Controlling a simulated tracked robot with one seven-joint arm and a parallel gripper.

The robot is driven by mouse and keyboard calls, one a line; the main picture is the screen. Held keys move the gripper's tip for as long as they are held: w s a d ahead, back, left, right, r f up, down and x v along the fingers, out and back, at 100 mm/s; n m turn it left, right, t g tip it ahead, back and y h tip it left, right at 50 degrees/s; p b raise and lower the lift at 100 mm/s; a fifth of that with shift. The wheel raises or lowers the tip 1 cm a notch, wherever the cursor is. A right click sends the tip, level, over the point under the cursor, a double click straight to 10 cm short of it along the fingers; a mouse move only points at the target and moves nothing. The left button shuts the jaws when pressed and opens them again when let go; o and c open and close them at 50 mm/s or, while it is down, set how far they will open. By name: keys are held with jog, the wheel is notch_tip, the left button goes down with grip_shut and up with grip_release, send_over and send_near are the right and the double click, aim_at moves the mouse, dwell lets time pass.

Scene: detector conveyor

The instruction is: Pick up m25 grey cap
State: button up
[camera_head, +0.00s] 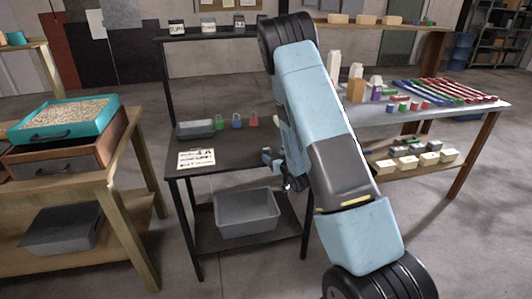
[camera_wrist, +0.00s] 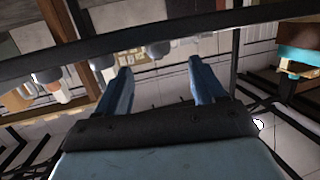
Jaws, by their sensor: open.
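I cannot make out the m25 grey cap for certain in either view. In the wrist view, several small rounded things line a dark edge (camera_wrist: 215,22); a pale grey one (camera_wrist: 158,49) shows just beyond my fingertips, and an orange-tipped one (camera_wrist: 47,76) is at the left. I cannot tell whether any is the cap. My gripper (camera_wrist: 160,67) has its two blue fingers apart with nothing between them. In the head view my gripper (camera_head: 271,158) is at the right side of the black table (camera_head: 240,154), partly hidden by my arm.
The black table holds a grey tray (camera_head: 196,129), green, blue and red padlocks (camera_head: 237,122) and a printed sheet (camera_head: 196,158). A grey bin (camera_head: 247,212) stands on its lower shelf. The right table (camera_head: 425,112) carries coloured small parts, bars and cartons. A teal tray (camera_head: 66,120) is at left.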

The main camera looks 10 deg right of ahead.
aim_at(268, 151)
jog(key=shift+x, duration=3.5)
jog(key=shift+d+r, duration=0.1)
jog(key=shift+r, duration=0.05)
jog(key=shift+c, duration=0.3)
jog(key=c, duration=1.1)
